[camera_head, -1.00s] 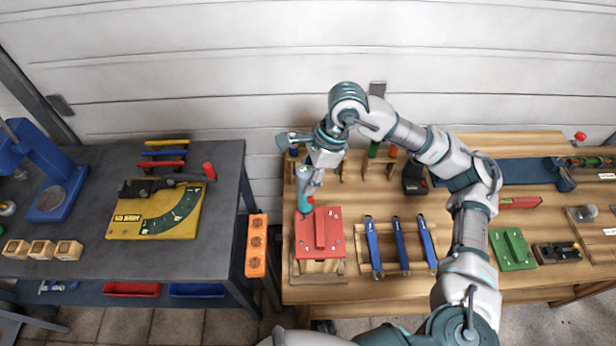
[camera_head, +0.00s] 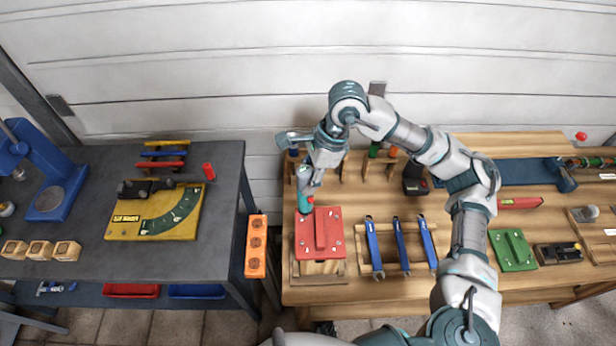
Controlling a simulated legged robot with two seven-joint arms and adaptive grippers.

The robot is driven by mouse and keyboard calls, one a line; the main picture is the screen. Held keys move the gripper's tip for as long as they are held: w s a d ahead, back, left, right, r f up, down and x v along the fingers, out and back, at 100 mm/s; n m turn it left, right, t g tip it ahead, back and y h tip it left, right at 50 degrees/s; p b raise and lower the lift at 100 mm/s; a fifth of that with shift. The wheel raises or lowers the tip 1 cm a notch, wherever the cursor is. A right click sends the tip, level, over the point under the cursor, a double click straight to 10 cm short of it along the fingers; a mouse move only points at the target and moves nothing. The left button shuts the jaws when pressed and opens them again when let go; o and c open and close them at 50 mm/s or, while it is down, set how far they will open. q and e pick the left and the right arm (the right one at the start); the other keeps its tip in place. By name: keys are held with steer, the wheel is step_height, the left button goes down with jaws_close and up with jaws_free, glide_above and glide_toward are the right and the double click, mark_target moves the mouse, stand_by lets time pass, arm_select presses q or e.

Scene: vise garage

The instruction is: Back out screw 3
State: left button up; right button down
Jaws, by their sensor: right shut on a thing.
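A wooden box with a red lid (camera_head: 320,236) stands at the left front of the wooden bench. The lid has a raised red bar and small screws near its corners. My right gripper (camera_head: 307,176) is above the lid's back left corner, shut on a teal and red screwdriver (camera_head: 306,201) that points down. The driver's tip is at or just above that corner; contact with a screw cannot be made out. The screw numbers are too small to read. My left gripper is not in view.
Blue wrenches (camera_head: 401,246) lie on a wooden rack right of the box, with a green plate (camera_head: 513,250) beyond. A wooden tool rack (camera_head: 379,168) stands behind. An orange holder (camera_head: 256,246) hangs at the dark table's edge (camera_head: 222,235).

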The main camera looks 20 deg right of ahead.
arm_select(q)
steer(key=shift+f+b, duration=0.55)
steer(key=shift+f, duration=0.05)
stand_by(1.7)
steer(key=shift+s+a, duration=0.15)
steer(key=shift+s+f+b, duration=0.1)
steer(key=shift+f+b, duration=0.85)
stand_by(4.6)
